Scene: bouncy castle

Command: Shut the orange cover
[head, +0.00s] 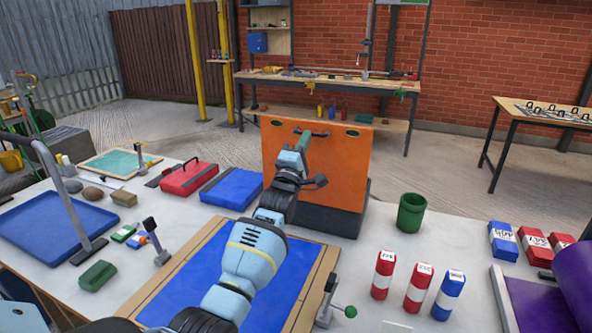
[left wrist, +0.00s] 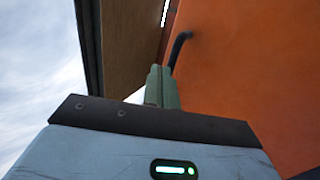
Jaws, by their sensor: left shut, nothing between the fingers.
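The orange cover (head: 345,170) stands upright, raised over a low dark base (head: 345,217) on the table. A dark bar handle (head: 318,134) is near its top edge. My left gripper (head: 304,142) is in front of the cover's upper part, close by the handle. Its green fingers are shut with nothing between them. In the left wrist view the shut fingers (left wrist: 161,84) are beside the handle (left wrist: 178,48) on the orange face (left wrist: 245,75). I cannot tell whether they touch it. My right gripper is not in view.
A blue panel in a wooden frame (head: 188,290) lies under my left arm. A red case (head: 188,178) and a blue case (head: 232,188) are left of the cover. A green cup (head: 411,212) and several red or blue blocks (head: 418,288) stand to the right.

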